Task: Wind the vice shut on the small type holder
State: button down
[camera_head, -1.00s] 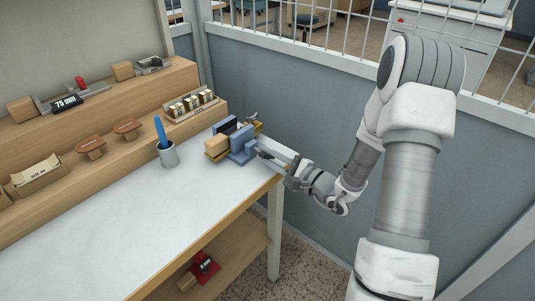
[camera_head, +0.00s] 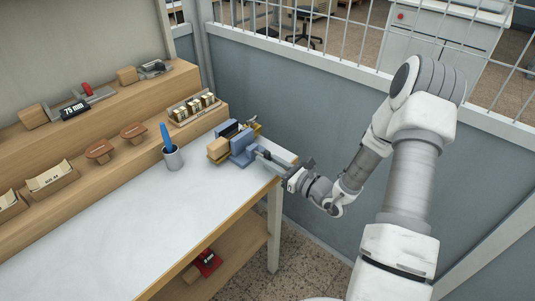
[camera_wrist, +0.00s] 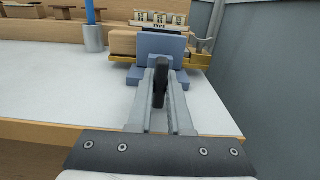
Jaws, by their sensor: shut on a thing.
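The blue vice (camera_head: 242,148) stands at the far right end of the bench; its near jaw faces me in the wrist view (camera_wrist: 161,44). My gripper (camera_head: 263,155) reaches it from the right. In the wrist view my fingers (camera_wrist: 160,88) are shut on the dark vice handle (camera_wrist: 161,72), in front of the near jaw. The small type holder appears to sit at the vice: its wooden grip (camera_head: 218,148) sticks out on the left, and a brass-coloured part (camera_wrist: 198,60) shows on the right. Its middle is hidden by the jaw, so I cannot tell how tightly it is held.
A type box (camera_head: 194,107) stands behind the vice on the wooden step. A grey cup (camera_head: 173,158) with a blue tool stands to its left. The white bench top (camera_head: 140,225) is clear in front. A grey wall (camera_head: 310,120) rises close to the right.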

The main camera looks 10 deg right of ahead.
jog(key=shift+m+p, duration=0.65)
jog(key=shift+m, duration=0.45)
jog(key=c, duration=1.1)
grip_release()
jog(key=shift+s, duration=0.1)
jog(key=v, duration=1.7)
jog(key=shift+s+d, duration=0.1)
jog(key=shift+d, duration=0.05)
